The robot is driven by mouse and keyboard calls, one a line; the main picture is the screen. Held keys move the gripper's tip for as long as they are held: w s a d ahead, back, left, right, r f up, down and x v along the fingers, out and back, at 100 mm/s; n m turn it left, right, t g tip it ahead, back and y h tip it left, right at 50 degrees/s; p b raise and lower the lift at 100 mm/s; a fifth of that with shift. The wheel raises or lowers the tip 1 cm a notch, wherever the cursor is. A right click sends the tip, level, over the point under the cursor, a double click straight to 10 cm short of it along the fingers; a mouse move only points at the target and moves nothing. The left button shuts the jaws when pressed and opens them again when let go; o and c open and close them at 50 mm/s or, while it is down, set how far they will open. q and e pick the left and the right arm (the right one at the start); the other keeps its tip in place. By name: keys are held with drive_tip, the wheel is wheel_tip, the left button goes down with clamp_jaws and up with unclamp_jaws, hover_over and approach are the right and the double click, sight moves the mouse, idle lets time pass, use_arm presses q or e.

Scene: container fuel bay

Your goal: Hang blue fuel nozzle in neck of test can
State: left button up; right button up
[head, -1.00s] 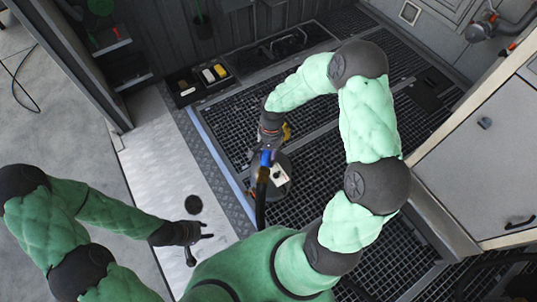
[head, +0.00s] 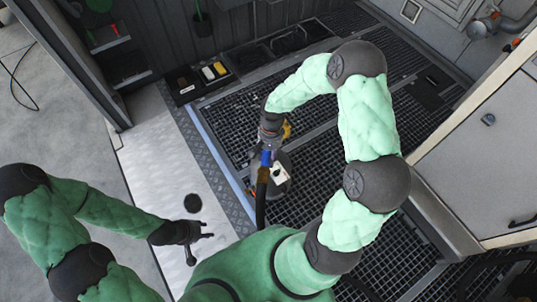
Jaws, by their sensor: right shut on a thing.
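The blue fuel nozzle (head: 266,158) is in my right gripper (head: 271,140), which is shut on it. Its black hose (head: 261,200) hangs down toward my body. The grey test can (head: 283,187) stands on the grating directly under and behind the nozzle, with a pale label on it. The can's neck and the nozzle's spout are hidden by the gripper and nozzle, so I cannot tell whether the spout is in the neck. My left gripper (head: 203,235) is empty, with its fingers apart, over the pale metal plate at lower left.
Dark floor grating (head: 320,190) surrounds the can. A black tray (head: 200,82) with yellow and white items sits at the back wall. A grey cabinet (head: 475,150) stands at the right. The pale metal plate (head: 165,170) on the left is mostly clear.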

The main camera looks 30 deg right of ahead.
drive_tip(key=shift+f, duration=0.3)
drive_tip(key=shift+w+d+b+x, duration=0.1)
drive_tip(key=shift+w+b+x, duration=0.05)
drive_tip(key=shift+b+x, duration=0.55)
drive_tip(key=shift+w+d+b+x, duration=0.1)
drive_tip(key=shift+w+b+x, duration=0.05)
drive_tip(key=shift+b+x, duration=0.55)
drive_tip(key=shift+w+d+b+x, duration=0.15)
drive_tip(key=shift+b+x, duration=0.35)
drive_tip(key=shift+x, duration=0.4)
drive_tip(key=shift+f, duration=0.1)
drive_tip(key=o, duration=1.4)
drive_tip(key=shift+s, duration=0.1)
drive_tip(key=shift+r, duration=0.5)
drive_tip(key=v, duration=1.1)
drive_tip(key=shift+d, duration=0.1)
